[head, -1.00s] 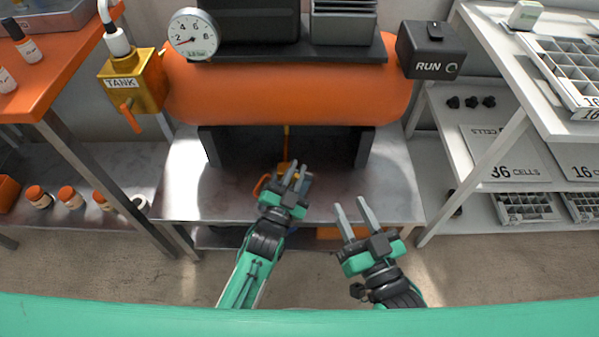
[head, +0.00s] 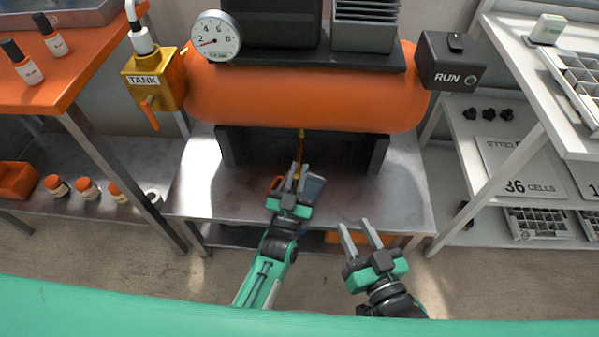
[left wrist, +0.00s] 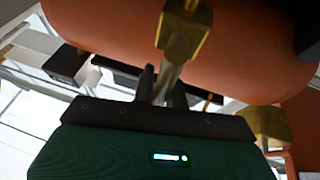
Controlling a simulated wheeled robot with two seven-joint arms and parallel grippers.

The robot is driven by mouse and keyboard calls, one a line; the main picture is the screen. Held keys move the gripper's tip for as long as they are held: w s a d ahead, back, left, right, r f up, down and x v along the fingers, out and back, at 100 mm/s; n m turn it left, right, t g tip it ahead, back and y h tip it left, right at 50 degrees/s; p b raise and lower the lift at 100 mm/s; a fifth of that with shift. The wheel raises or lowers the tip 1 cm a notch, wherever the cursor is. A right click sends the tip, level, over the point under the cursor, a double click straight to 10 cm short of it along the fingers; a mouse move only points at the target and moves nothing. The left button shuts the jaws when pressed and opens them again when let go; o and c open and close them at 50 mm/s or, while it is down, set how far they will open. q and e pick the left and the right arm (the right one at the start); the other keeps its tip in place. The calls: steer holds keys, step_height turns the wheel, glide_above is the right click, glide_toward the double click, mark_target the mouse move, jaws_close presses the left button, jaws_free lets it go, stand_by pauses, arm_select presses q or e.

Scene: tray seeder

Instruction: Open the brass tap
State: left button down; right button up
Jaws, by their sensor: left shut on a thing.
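The brass tap (head: 300,150) hangs below the middle of the orange tank. Its body (left wrist: 187,30) shows from close by in the left wrist view, with a pale bar running down from it between my fingers. In the head view an orange piece (head: 277,183) shows just left of my left gripper (head: 297,174). My left gripper is below the tank at the tap, with its fingers closed on part of the tap; they hide much of it. My right gripper (head: 359,233) is open and empty at the front right, apart from the tap.
The orange tank (head: 300,98) stands over a metal shelf (head: 390,205). A gold TANK box (head: 150,85) with an orange lever is at its left, beside a gauge (head: 215,38). A black RUN box (head: 450,62) is at its right. Side racks stand at left and right.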

arm_select(q)
steer(key=shift+f, duration=0.1)
arm_select(e)
steer(key=shift+f, duration=0.1)
arm_select(q)
steer(key=c, duration=1.4)
jaws_free()
steer(key=shift+c, duration=0.2)
